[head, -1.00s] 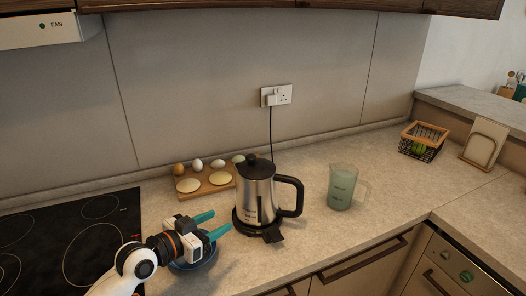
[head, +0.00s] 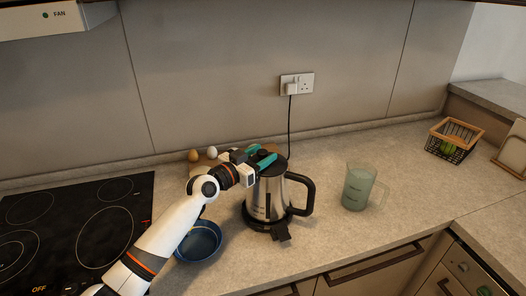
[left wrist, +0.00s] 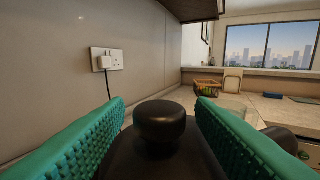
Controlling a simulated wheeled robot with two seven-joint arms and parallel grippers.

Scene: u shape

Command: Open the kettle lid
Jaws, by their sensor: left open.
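The steel kettle (head: 267,200) with a black handle stands upright on its black base on the counter. Its black lid is closed, and the lid knob (left wrist: 160,121) shows large in the left wrist view. My left gripper (head: 266,155) is open at the top of the kettle. In the left wrist view its two teal fingers (left wrist: 160,125) stand on either side of the knob, with a gap visible on each side. In the head view the gripper hides part of the lid. My right gripper is not in view.
A blue bowl (head: 199,243) sits left of the kettle, below my left arm. A measuring jug (head: 357,187) stands to the right. A wire basket (head: 454,140) is farther right. The black cooktop (head: 75,232) is at left. A cord runs to the wall socket (head: 297,86).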

